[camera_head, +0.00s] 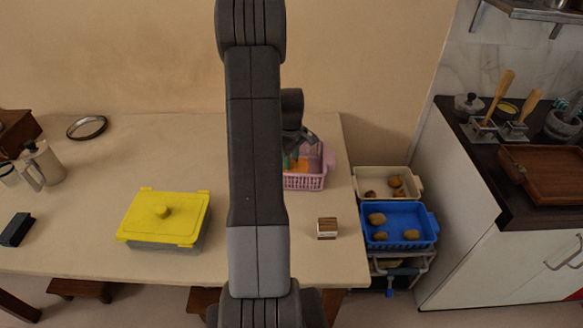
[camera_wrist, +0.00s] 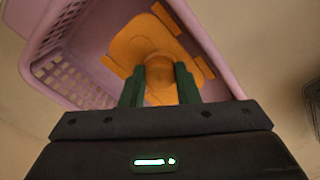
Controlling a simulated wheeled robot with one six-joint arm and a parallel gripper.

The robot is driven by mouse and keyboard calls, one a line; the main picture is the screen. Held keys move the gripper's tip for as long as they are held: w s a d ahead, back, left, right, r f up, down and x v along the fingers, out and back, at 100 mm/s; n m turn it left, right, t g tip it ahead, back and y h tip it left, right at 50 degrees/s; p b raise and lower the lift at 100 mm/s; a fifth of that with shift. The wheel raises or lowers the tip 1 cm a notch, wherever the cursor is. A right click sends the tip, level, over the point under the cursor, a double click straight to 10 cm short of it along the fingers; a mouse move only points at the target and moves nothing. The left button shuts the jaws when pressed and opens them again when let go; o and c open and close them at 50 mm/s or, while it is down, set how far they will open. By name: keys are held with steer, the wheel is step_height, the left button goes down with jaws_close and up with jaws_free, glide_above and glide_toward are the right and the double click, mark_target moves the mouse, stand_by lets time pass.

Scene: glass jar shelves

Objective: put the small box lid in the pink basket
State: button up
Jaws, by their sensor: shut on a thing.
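The small box lid is orange with a round knob. In the wrist view the lid (camera_wrist: 148,38) lies within the outline of the pink basket (camera_wrist: 48,45), tilted across the picture. My gripper (camera_wrist: 160,80) has its green fingers on either side of the knob and is shut on it. In the head view the pink basket (camera_head: 304,183) stands on the table, partly behind my arm. My gripper (camera_head: 298,147) is at the basket, and a bit of the orange lid (camera_head: 294,164) shows there. I cannot tell whether the lid touches the basket floor.
A box with a yellow lid (camera_head: 163,213) stands on the table (camera_head: 85,250) at left. A small wood-and-white block (camera_head: 327,228) sits near the right front. A blue crate (camera_head: 400,240) and a cream crate (camera_head: 385,177) stand right of the table. The table's middle left is clear.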

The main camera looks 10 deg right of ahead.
steer(key=shift+f, duration=2.1)
steer(key=o, duration=0.9)
steer(key=shift+o, duration=0.2)
steer(key=shift+r, duration=0.1)
step_height(320, 180, up, 12)
steer(key=shift+r+b, duration=0.1)
steer(key=shift+b, duration=0.35)
step_height(320, 180, down, 13)
steer(key=shift+r+p, duration=0.1)
steer(key=shift+p, duration=0.4)
step_height(320, 180, up, 2)
steer(key=shift+r, duration=0.5)
